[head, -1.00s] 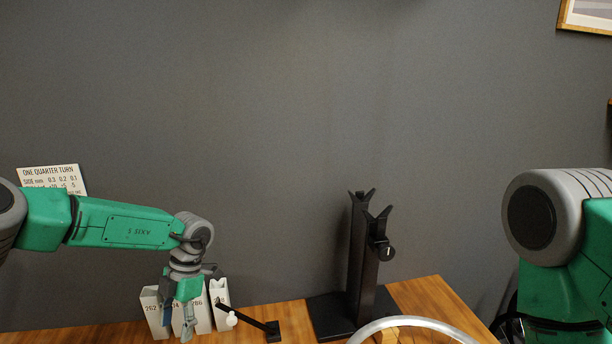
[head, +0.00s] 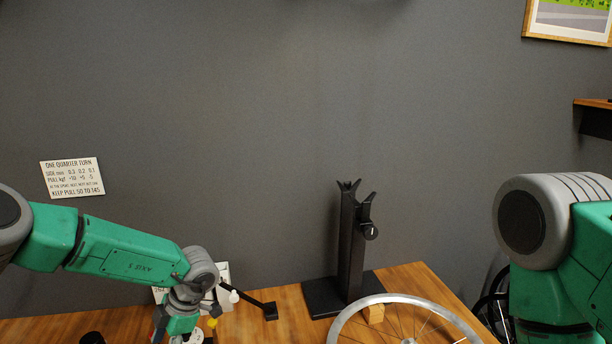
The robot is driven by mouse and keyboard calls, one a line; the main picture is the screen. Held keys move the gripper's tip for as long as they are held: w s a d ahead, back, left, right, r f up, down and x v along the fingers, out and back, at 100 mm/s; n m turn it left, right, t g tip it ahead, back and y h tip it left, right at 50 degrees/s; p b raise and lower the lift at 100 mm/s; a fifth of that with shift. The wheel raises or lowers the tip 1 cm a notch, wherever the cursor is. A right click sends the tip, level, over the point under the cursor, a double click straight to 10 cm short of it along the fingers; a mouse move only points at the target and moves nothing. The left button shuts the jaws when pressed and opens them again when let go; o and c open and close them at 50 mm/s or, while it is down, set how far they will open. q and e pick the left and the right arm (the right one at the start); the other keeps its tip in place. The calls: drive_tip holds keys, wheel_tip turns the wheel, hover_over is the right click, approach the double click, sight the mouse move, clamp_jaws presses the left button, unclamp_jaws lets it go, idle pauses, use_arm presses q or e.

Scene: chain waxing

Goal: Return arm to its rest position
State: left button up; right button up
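My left arm comes in from the left, and its wrist bends down over the wooden bench. The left gripper (head: 172,331) is at the bottom edge, in front of white holders (head: 223,272). Its fingertips are cut off by the frame, so I cannot tell whether it is open or holds anything. My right arm stands at the right edge with its grey joint and green links; its gripper is out of view.
A black forked stand (head: 350,250) rises from the bench (head: 300,328). A black angled arm with a white knob (head: 234,296) is right of my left gripper. A card (head: 72,177) hangs on the wall.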

use_arm(q)
drive_tip(key=s+d+f+m+t+h, duration=0.1)
drive_tip(key=s+f+m+t, duration=0.4)
drive_tip(key=m, duration=0.4)
drive_tip(key=s+d+f+m+t, duration=0.2)
drive_tip(key=s+f+m+t, duration=0.15)
drive_tip(key=s+m, duration=0.35)
drive_tip(key=s+m+g+h, duration=0.4)
drive_tip(key=s+m, duration=0.7)
drive_tip(key=s, duration=1)
drive_tip(key=shift+s+a+r+g, duration=0.15)
drive_tip(key=shift+s+a+g, duration=0.25)
drive_tip(key=shift+g, duration=0.55)
drive_tip(key=shift+w, duration=0.15)
